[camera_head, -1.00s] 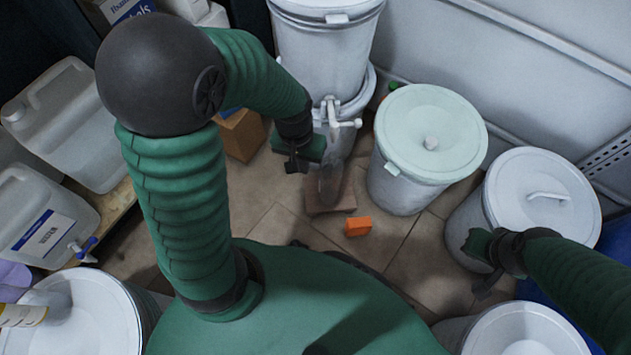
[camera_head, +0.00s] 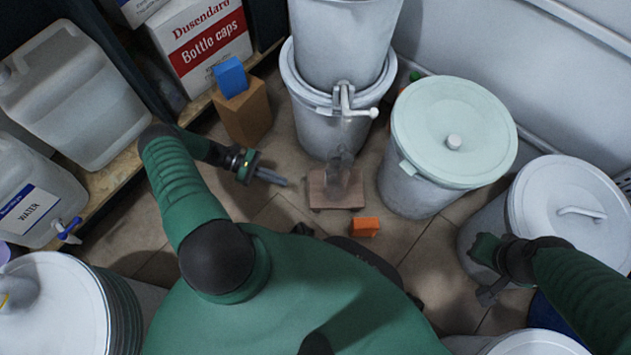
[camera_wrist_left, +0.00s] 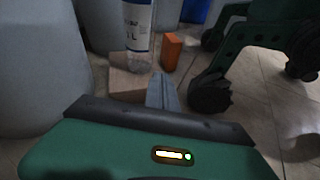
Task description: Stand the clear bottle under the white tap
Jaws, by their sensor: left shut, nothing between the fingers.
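The clear bottle (camera_head: 341,172) stands upright on a low wooden block (camera_head: 320,198) on the floor. In the head view it shows just below the white tap (camera_head: 345,100) on the large white drum; I cannot tell exactly how its mouth lines up with the spout. The left wrist view shows the bottle's labelled lower body (camera_wrist_left: 137,25) on the block (camera_wrist_left: 125,84). My left gripper (camera_head: 284,182) is shut and empty, left of the bottle and apart from it. My right gripper (camera_head: 487,292) is by the right-hand drum, its jaws unclear.
A small orange block (camera_head: 364,227) lies in front of the wooden block. A mint-lidded drum (camera_head: 425,190) stands right of the bottle. A brown box (camera_head: 247,118) with a blue block (camera_head: 230,77) on it stands behind my left gripper.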

